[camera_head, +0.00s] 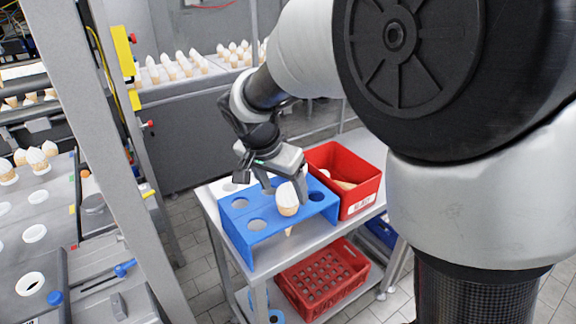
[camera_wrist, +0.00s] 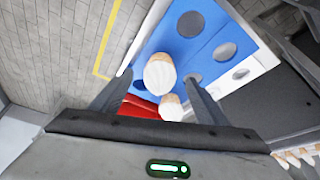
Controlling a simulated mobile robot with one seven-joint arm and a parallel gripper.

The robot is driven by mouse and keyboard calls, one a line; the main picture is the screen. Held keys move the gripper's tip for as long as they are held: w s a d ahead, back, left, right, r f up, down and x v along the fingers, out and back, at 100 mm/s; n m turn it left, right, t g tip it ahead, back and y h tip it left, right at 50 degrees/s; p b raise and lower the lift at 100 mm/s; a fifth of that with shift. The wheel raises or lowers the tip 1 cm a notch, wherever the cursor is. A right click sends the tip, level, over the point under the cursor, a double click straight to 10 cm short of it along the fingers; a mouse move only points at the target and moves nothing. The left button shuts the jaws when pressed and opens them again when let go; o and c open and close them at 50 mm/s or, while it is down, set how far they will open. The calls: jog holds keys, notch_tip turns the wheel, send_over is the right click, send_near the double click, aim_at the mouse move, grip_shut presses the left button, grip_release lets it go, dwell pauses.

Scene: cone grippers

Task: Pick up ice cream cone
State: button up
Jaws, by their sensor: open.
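An ice cream cone (camera_head: 288,200) with a white top and tan wafer stands upright in a hole of the blue rack (camera_head: 256,237). Its tip shows below the rack's top. In the wrist view its white top (camera_wrist: 160,75) lies between the two fingertips. My gripper (camera_head: 286,194) is open above the rack, with its fingers pointing down on either side of the cone. It also shows open in the wrist view (camera_wrist: 160,77), with gaps beside the cone. A second white top (camera_wrist: 172,107) shows nearer the palm; I cannot tell where it rests.
The rack, with several empty holes, stands on a steel cart (camera_head: 213,205). A red crate (camera_head: 362,200) stands beside it on the right. Another red crate (camera_head: 318,308) is on the lower shelf. Several cones stand on a conveyor (camera_head: 180,92) behind. A grey post rises at left.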

aim_at(288, 211)
jog(key=shift+x, duration=2.8)
jog(key=shift+w+d+r, duration=0.1)
jog(key=shift+w+d, duration=0.05)
jog(key=shift+c, duration=0.4)
jog(key=c, duration=0.7)
